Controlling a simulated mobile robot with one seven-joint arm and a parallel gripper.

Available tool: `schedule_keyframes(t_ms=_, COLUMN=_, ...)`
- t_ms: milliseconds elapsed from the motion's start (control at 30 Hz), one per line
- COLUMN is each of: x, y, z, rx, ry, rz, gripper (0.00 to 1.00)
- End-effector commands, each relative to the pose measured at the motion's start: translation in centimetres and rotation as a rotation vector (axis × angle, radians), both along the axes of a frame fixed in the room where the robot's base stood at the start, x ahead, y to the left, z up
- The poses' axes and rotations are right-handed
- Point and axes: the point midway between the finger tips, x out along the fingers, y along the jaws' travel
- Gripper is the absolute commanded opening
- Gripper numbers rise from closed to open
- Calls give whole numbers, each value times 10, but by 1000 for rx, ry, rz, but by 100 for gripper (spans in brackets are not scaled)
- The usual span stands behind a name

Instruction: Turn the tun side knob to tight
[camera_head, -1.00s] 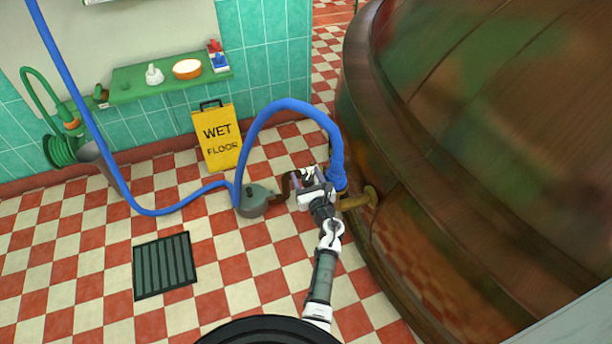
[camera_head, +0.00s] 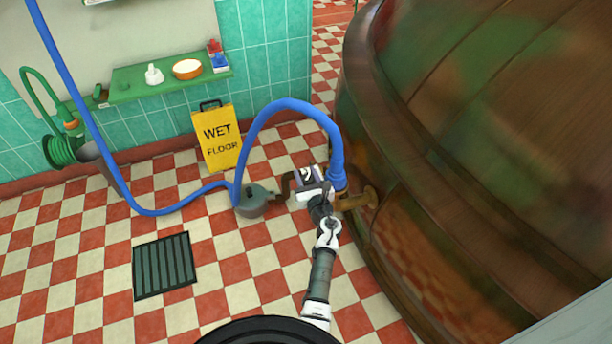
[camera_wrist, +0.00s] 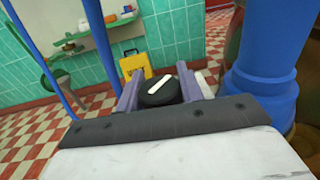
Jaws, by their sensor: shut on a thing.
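The big copper tun (camera_head: 420,150) fills the right of the head view. A brass outlet pipe (camera_head: 358,200) comes out of its lower side, with a blue hose end (camera_head: 338,175) beside it. My gripper (camera_head: 309,176) is at this fitting, just left of the hose end. In the wrist view, a round black knob (camera_wrist: 160,91) with a white bar mark sits between the two purple fingers of my gripper (camera_wrist: 158,88). The fingers are shut on it. The white bar lies slanted, its right end higher. In the head view my gripper mostly hides the knob.
A grey pump (camera_head: 252,203) stands on the floor left of my gripper, with the blue hose (camera_head: 270,110) arching over. A yellow wet floor sign (camera_head: 217,138) stands behind. A floor drain grate (camera_head: 163,265) lies at left. A green shelf (camera_head: 150,82) is on the wall.

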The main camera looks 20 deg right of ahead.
Motion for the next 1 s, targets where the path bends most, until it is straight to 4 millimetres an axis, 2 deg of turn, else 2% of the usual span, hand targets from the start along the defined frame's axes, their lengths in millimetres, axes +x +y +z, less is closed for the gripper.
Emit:
schedule_keyframes(t_ms=267, x=0, y=1, z=-2, rx=0, ry=0, rz=-143, gripper=14)
schedule_keyframes(t_ms=700, x=-1, y=-5, z=-2, rx=0, ry=-2, rz=-530, gripper=14)
schedule_keyframes(t_ms=1000, x=-3, y=-8, z=-1, rx=0, ry=0, rz=-738, gripper=14)
